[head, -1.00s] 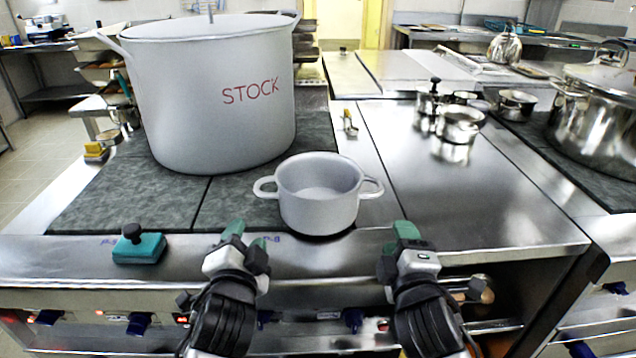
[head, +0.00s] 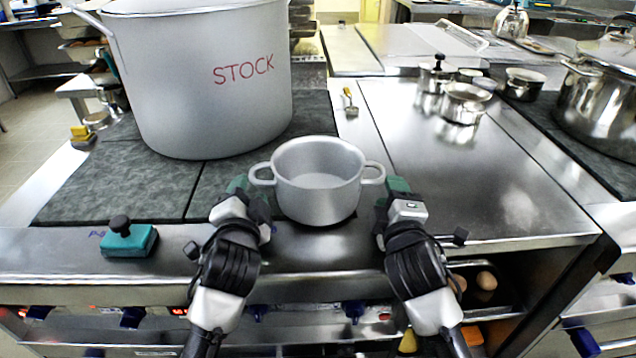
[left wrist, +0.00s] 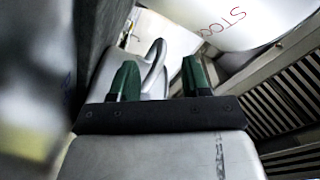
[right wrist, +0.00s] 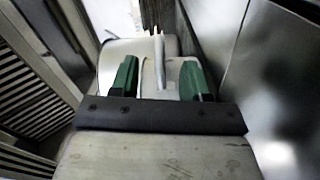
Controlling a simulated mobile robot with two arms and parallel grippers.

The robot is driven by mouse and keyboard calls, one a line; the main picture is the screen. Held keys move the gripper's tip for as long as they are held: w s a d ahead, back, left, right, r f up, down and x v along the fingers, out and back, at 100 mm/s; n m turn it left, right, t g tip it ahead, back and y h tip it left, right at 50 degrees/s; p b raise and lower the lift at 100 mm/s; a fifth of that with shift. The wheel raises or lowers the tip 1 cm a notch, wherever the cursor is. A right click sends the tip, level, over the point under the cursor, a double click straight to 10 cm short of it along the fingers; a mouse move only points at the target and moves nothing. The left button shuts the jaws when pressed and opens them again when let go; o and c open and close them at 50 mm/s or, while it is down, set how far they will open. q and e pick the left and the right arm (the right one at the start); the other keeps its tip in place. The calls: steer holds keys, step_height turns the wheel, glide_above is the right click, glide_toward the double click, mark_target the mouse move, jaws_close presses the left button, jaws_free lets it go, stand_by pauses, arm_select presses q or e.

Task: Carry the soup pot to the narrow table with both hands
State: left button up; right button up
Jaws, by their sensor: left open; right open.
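The soup pot (head: 318,202), small, grey and two-handled, sits upright at the front of the cooktop. My left gripper (head: 250,187) is open at the pot's left handle. In the left wrist view that handle (left wrist: 156,62) shows between the two spread green fingers (left wrist: 160,82). My right gripper (head: 388,190) is open at the right handle. In the right wrist view that handle (right wrist: 159,62) shows between its fingers (right wrist: 161,80). I cannot tell whether any finger touches a handle. I cannot make out which surface is the narrow table.
A large pot marked STOCK (head: 210,95) stands close behind on the left. A teal block with a black knob (head: 128,240) lies on the front ledge. Small steel pots (head: 465,103) stand back right, and a big steel pot (head: 605,105) is far right. Bare steel counter (head: 480,190) lies right.

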mark_target(253, 171)
arm_select(q)
steer(key=w, duration=0.6)
steer(key=shift+w+a, duration=0.1)
steer(key=shift+w, duration=0.1)
arm_select(e)
steer(key=w, duration=0.6)
steer(key=shift+w+a, duration=0.15)
arm_select(q)
steer(key=c, duration=0.9)
arm_select(e)
jaws_close()
arm_select(q)
jaws_close()
steer(key=shift+r, duration=0.15)
